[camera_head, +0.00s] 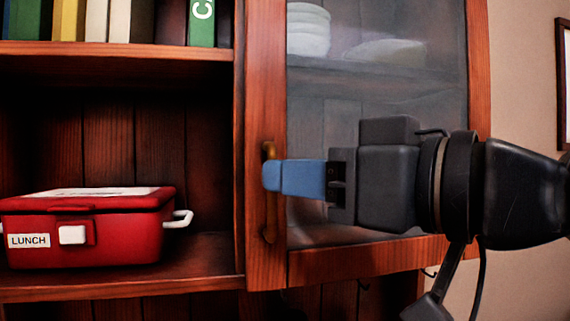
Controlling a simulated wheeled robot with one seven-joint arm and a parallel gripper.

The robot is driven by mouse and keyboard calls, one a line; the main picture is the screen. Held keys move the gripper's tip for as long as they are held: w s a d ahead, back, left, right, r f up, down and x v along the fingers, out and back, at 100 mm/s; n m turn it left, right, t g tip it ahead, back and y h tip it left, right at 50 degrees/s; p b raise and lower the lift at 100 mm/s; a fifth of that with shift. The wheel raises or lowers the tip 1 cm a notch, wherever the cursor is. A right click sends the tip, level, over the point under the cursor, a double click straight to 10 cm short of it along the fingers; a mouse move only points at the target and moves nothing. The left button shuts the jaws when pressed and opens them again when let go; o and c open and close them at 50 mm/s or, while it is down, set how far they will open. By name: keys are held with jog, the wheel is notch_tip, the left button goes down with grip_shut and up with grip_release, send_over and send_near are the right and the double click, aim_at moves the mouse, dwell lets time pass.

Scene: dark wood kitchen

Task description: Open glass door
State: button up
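The glass door (374,100) has a reddish wood frame and fills the right half of the cabinet. It looks shut or nearly so. A brass-brown vertical handle (269,233) is on its left stile. My gripper (268,176) comes in from the right, in front of the glass, with its blue fingertips across the upper middle of the handle. The finger covers part of the handle. I see the fingers from the side, so I cannot tell the gap between them or whether they hold the handle.
A red lunch box (115,246) with white side handle sits on the open shelf to the left. Several books (130,22) stand on the shelf above. White bowls (308,32) show behind the glass. A picture frame (564,80) hangs on the right wall.

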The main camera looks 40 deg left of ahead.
jog(key=shift+w+a, duration=0.2)
jog(key=shift+a, duration=1.2)
jog(key=shift+c, duration=0.3)
grip_shut()
